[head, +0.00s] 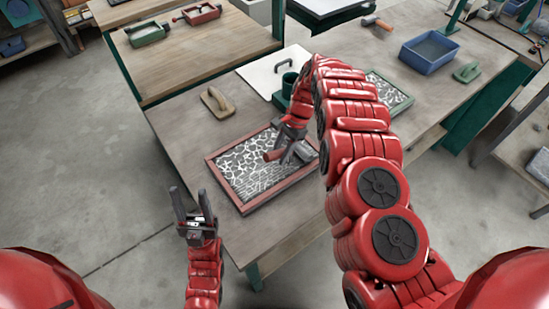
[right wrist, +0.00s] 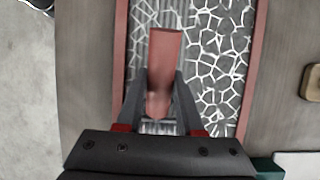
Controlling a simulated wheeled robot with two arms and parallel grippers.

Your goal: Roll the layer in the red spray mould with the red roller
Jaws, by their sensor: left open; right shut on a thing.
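The red spray mould (head: 224,184) lies on the near workbench, a shallow tray with a red rim. Its layer shows a white web pattern over dark grey, with a band of fine parallel lines towards the near side. The right wrist view shows this lined band beside the webbed part. My right gripper (head: 283,154) is shut on the red handle of the roller (right wrist: 164,60), over the mould. The roller's drum is mostly hidden, so I cannot tell whether it touches the layer. My left gripper (head: 189,195) is open and empty, left of the mould in front of the bench.
A tan-handled float (head: 214,101) lies behind the mould. A green pot (head: 286,86), a white board (head: 272,70) and a green-rimmed mould (head: 398,102) are further back. A blue tub (head: 429,52) stands at far right. My right arm hides part of the bench.

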